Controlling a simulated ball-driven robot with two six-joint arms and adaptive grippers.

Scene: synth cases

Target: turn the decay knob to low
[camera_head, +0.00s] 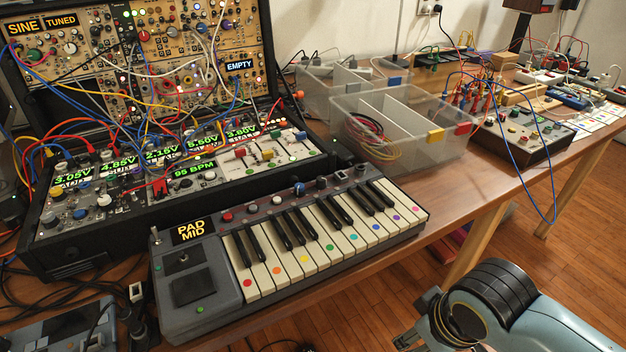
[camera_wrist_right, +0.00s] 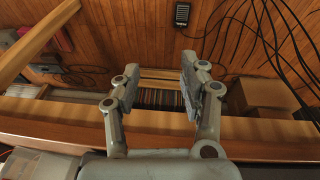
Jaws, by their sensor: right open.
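The synth case (camera_head: 60,262) stands at the left in the head view, with many small knobs, patch cables and lit voltage displays. A grey keyboard (camera_head: 195,290) with a "PAD MID" display stands in front of it, with a row of small knobs (camera_head: 299,188) above its keys. No decay label is readable, so I cannot tell which knob is the decay knob. My right arm comes in at the lower right, off the table's front edge. In the right wrist view my right gripper (camera_wrist_right: 160,72) is open and empty, above the table edge and floor. My left gripper is out of view.
Clear bins (camera_head: 400,150) stand behind the keyboard, one holding coiled cables. A dark box with knobs (camera_head: 522,138) and looping cables is at the right. The table's front edge (camera_head: 470,218) runs beside the keyboard. The floor (camera_wrist_right: 110,40) beyond is mostly open, with hanging cables.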

